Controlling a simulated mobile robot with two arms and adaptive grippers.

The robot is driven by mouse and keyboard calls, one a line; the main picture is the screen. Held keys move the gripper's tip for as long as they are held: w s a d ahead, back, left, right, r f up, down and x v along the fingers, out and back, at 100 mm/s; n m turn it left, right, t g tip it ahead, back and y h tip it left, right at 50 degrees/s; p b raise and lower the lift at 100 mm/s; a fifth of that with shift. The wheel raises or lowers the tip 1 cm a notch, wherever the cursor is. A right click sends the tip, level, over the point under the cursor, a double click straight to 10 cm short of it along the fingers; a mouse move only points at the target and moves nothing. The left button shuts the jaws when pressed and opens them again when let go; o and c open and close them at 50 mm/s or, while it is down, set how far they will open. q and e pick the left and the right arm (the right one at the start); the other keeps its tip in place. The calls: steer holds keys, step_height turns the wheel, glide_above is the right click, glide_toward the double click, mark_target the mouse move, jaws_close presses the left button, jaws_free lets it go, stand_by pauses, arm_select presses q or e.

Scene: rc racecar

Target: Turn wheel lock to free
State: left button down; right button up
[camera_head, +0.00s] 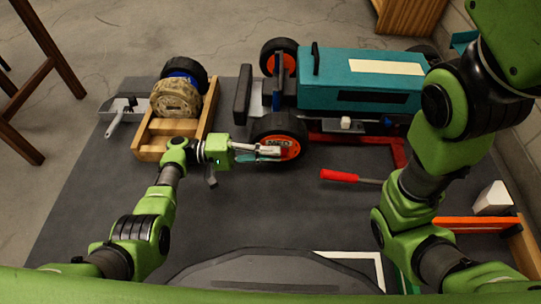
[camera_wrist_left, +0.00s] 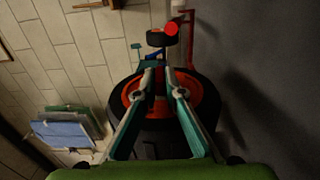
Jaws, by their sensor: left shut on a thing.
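The teal racecar (camera_head: 345,82) sits at the back of the dark mat. Its near front wheel (camera_head: 276,128) has a black tyre and an orange hub, which also shows in the left wrist view (camera_wrist_left: 205,100). My left gripper (camera_head: 280,151) reaches in from the left to the hub face. In the left wrist view its two fingers (camera_wrist_left: 160,76) converge at the hub, shut on a small part at its centre, apparently the wheel lock. The fingers mostly hide this part, so its turned position cannot be told. My right gripper is outside both views.
A wooden rack (camera_head: 150,142) with wheels stands left of the car, beside a grey tray (camera_head: 121,112). A red-handled screwdriver (camera_head: 340,176) lies on the mat. A red stand (camera_head: 398,153) is under the car. The mat's front left is clear.

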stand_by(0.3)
arm_select(q)
steer(key=c, duration=2.1)
jaws_free()
steer(key=shift+c, duration=0.2)
steer(key=a, duration=1.2)
steer(key=shift+f, duration=0.15)
